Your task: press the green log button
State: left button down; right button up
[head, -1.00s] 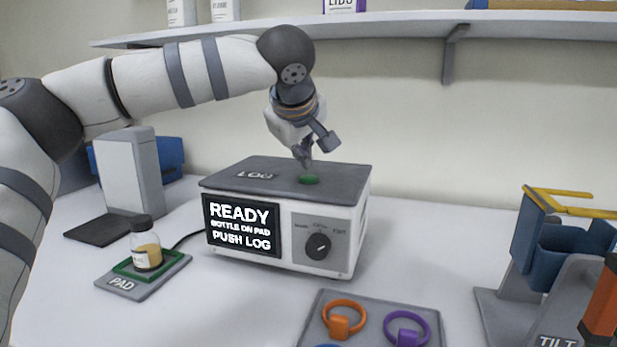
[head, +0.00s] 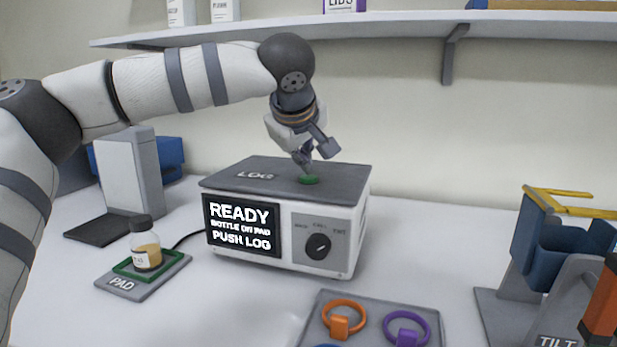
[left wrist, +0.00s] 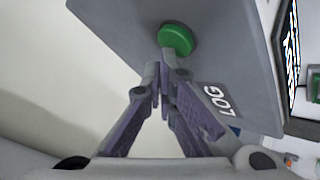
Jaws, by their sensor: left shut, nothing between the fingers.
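The green log button (head: 309,180) sits on the dark top of the tester box (head: 285,174), right of the raised word LOG. It also shows in the left wrist view (left wrist: 176,39). My left gripper (head: 304,170) is shut and empty, with its fingertips at the button. In the left wrist view the closed fingertips (left wrist: 165,66) point at the near edge of the button; I cannot tell whether they touch it. The screen (head: 242,226) reads READY, BOTTLE ON PAD, PUSH LOG. A capped bottle of amber oil (head: 146,246) stands on the pad (head: 148,279). My right gripper is not in view.
A shelf (head: 380,34) runs along the wall above. A grey tray (head: 318,310) with orange and purple rings lies in front. A tilt stand (head: 562,310) is at the right. A grey device (head: 130,170) stands back left. White table is clear between them.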

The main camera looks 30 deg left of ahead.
aim_at(304, 177)
pick_arm(q)
jog(key=shift+f, duration=0.5)
dwell(0.7)
jog(key=shift+r, duration=0.95)
jog(key=shift+r, duration=0.1)
jog(key=shift+r, duration=2.4)
